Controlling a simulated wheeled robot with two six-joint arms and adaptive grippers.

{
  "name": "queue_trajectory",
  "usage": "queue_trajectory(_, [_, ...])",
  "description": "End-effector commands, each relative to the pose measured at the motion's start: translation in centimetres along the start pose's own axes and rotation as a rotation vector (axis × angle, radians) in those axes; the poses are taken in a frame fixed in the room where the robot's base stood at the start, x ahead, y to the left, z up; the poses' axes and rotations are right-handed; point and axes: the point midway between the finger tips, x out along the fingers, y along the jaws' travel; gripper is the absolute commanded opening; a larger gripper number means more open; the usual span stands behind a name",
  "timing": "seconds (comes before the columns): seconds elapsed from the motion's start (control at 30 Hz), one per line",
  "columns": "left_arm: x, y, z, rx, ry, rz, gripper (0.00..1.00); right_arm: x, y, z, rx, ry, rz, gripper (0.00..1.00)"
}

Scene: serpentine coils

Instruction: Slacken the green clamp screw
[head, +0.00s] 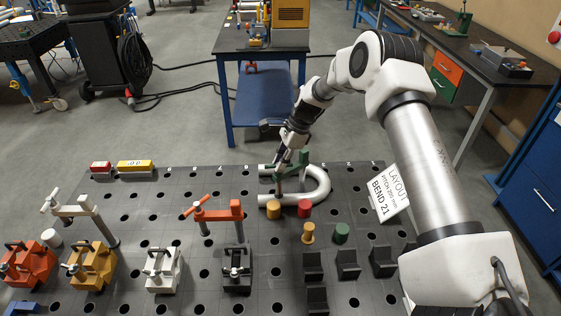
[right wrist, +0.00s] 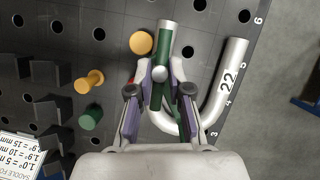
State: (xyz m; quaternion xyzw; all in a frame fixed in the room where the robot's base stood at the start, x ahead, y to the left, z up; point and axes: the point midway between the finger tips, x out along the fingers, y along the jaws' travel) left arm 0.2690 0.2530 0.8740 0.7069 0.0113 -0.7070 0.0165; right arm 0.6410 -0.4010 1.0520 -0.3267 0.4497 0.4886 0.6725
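The green clamp (head: 291,172) stands on the dark perforated table, its arm reaching over a U-bent pale tube (head: 322,184). In the right wrist view the green clamp arm (right wrist: 163,45) lies along one leg of the tube (right wrist: 231,75), which is marked 22. A silver ball-like part (right wrist: 160,73) of the clamp's screw shows between my right fingertips. My right gripper (head: 286,154) is over the clamp, pointing down; in the wrist view its fingers (right wrist: 161,78) stand on both sides of the screw, with narrow gaps visible. Actual contact is hard to tell. My left gripper is out of view.
An orange clamp (head: 219,213) and a pale clamp (head: 82,211) stand to the left. Several small coloured vises line the front. Yellow (head: 273,209) and red (head: 304,208) cylinders stand close to the tube, black blocks (head: 347,263) nearer, a layout card (head: 388,194) right.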

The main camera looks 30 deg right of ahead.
Motion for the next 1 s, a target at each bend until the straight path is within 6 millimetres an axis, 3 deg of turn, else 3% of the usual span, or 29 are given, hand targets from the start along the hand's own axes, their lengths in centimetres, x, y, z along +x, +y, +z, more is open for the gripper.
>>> queue_trajectory(0.47, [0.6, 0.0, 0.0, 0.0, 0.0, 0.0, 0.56, 0.1, -0.2, -0.1, -0.102, 0.001, 0.041, 0.0])
queue_trajectory(1.0, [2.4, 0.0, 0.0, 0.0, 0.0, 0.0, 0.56, 0.2, -0.5, 0.0, -0.532, 0.001, 0.218, 0.0])
